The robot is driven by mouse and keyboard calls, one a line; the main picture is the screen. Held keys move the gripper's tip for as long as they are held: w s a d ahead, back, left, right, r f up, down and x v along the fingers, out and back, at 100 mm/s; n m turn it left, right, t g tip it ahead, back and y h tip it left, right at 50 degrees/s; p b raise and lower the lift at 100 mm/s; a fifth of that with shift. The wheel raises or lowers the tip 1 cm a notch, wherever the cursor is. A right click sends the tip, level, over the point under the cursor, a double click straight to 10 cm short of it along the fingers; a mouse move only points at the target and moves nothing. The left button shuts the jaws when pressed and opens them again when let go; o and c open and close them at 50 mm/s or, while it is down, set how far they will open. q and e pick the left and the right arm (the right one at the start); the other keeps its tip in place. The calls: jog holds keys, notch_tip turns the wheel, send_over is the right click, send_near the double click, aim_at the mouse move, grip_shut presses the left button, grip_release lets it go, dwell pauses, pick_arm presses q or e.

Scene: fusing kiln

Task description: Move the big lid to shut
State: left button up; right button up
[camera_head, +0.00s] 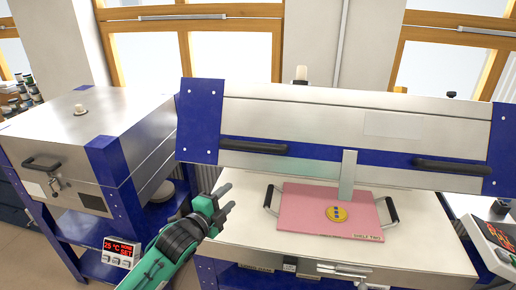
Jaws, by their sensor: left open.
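The big lid (300,115) is a wide silver panel with blue corner plates and a blue lower band. It stands raised and tilted over the white kiln bed (240,235). Two black handles sit on its front, a left one (253,146) and a right one (452,167). My left gripper (226,197) is open and empty, below and left of the left handle and apart from it, near the bed's left edge. My right gripper is not in view.
A smaller closed kiln (75,135) stands at left, with a red-digit controller (118,249) below. Another control panel (497,240) is at right.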

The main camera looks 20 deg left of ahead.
aim_at(254, 149)
pick_arm(q)
jog(key=s+d+r+m+t+h, duration=0.1)
jog(key=s+d+r+m, duration=0.1)
jog(key=r, duration=0.4)
jog(key=s+d+r+m+t+h, duration=0.1)
jog(key=s+r, duration=0.1)
jog(key=r, duration=0.4)
jog(key=p+x, duration=0.2)
jog(key=x, duration=0.2)
jog(key=p+x, duration=0.1)
jog(key=x, duration=0.3)
jog(key=p+x, duration=0.2)
jog(key=x, duration=0.3)
jog(key=shift+w+a+f+p, duration=0.1)
jog(key=shift+f+p, duration=0.2)
jog(key=shift+f, duration=0.1)
jog(key=shift+w, duration=0.5)
jog(key=shift+f, duration=0.1)
grip_shut()
